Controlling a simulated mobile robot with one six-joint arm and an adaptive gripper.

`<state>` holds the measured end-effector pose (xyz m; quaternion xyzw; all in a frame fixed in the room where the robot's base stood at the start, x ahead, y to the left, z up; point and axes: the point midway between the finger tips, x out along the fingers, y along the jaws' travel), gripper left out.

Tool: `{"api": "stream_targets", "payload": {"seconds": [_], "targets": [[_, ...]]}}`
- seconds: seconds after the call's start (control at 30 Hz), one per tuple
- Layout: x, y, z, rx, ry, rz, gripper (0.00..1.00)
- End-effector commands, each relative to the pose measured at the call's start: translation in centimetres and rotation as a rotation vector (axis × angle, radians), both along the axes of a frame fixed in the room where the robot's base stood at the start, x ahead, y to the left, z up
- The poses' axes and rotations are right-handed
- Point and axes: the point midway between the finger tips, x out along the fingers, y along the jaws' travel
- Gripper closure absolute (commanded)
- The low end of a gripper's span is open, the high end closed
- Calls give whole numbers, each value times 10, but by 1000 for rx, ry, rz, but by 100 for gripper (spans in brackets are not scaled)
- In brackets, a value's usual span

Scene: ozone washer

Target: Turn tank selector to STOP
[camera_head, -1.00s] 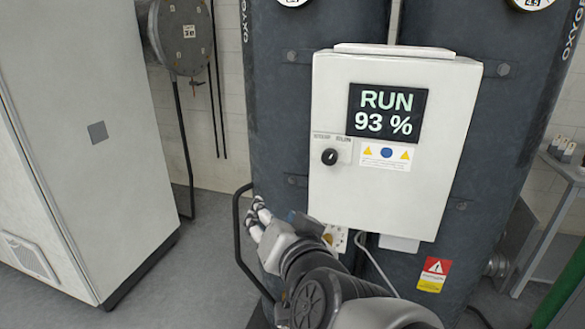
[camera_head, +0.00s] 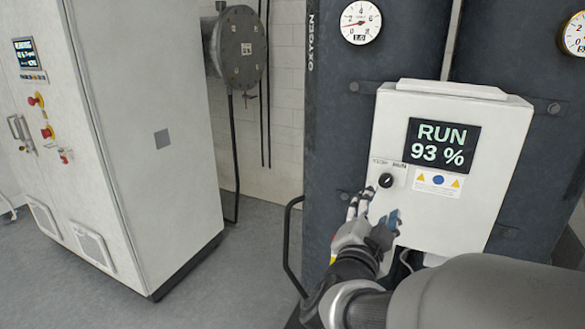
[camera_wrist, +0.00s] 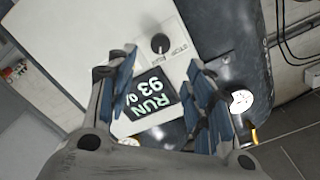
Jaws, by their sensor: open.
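The tank selector (camera_head: 386,180) is a small black knob on the left of a white control box (camera_head: 420,235). Its plate carries small labels, and the display (camera_head: 440,145) above right reads RUN 93 %. In the wrist view the selector (camera_wrist: 160,43) shows above the display (camera_wrist: 152,94), beyond the fingers. My gripper (camera_head: 376,214) is just below the selector in the head view, apart from it as far as I can tell. In the wrist view my gripper (camera_wrist: 165,85) has its blue-padded fingers spread wide, with nothing between them.
The box is mounted on dark oxygen tanks (camera_head: 340,90) with gauges (camera_head: 361,22). A black bent pipe (camera_head: 288,250) stands left of my gripper. A tall white cabinet (camera_head: 140,120) with red knobs is at the left. The grey floor (camera_head: 215,285) between is clear.

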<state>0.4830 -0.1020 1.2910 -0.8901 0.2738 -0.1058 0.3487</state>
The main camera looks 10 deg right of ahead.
Motion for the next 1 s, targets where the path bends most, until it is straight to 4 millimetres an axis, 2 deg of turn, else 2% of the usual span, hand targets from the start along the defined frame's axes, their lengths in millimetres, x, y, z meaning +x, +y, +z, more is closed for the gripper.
{"api": "stream_targets", "payload": {"seconds": [0.1, 0.3, 0.5, 0.7, 0.97, 1.0], "targets": [[22, -17, -3, 0, -2, -6, 52], [58, -40, -3, 0, -2, -1, 52], [82, -55, -1, -1, -3, 0, 52], [91, -61, 0, -1, -3, 2, 52], [92, -61, 0, -1, -3, 2, 52], [92, -61, 0, -1, -3, 2, 55]]}}
